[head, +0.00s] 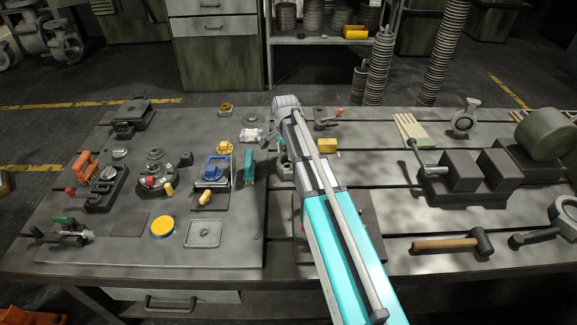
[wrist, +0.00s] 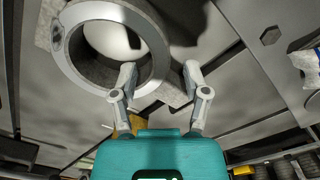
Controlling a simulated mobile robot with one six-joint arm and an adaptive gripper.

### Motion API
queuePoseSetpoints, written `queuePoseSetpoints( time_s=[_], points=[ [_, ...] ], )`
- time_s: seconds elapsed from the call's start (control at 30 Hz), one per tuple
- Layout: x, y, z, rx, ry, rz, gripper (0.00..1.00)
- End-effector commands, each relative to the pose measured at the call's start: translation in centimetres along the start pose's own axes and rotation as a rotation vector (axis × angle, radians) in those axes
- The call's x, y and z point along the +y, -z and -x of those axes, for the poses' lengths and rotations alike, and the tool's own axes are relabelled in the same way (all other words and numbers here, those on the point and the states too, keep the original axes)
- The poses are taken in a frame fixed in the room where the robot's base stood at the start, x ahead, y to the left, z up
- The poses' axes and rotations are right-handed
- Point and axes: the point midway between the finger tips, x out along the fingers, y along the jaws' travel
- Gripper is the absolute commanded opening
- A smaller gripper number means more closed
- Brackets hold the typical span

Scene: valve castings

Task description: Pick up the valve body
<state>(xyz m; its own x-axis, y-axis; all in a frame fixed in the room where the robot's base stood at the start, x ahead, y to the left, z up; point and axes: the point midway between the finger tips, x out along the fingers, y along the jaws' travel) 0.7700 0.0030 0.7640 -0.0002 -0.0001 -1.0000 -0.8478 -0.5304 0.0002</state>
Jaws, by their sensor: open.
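A large grey ring-shaped casting, which looks like the valve body (wrist: 105,11), fills the upper left of the wrist view. It has a round bore and a flat foot or flange reaching to the right. My gripper (wrist: 160,72) is open, with its two grey fingers apart. The left finger overlaps the ring's lower right rim in the picture, and the right finger is clear of the ring. I cannot tell whether either touches it. In the head view my arm hides this casting, and my gripper (head: 283,160) is mostly hidden too.
A yellow block (head: 325,147) is near my gripper. A board with clamps, switches and a yellow-topped disc (head: 163,227) lies left. Right are another ring casting (head: 465,120), dark blocks (head: 465,172) and a mallet (head: 452,243).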

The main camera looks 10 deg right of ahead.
Motion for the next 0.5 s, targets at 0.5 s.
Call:
queuePoseSetpoints(
  time_s=[0.5],
  points=[
    [0.0, 0.0, -1.9, 0.000, 0.000, 0.000, 0.60]
  ],
)
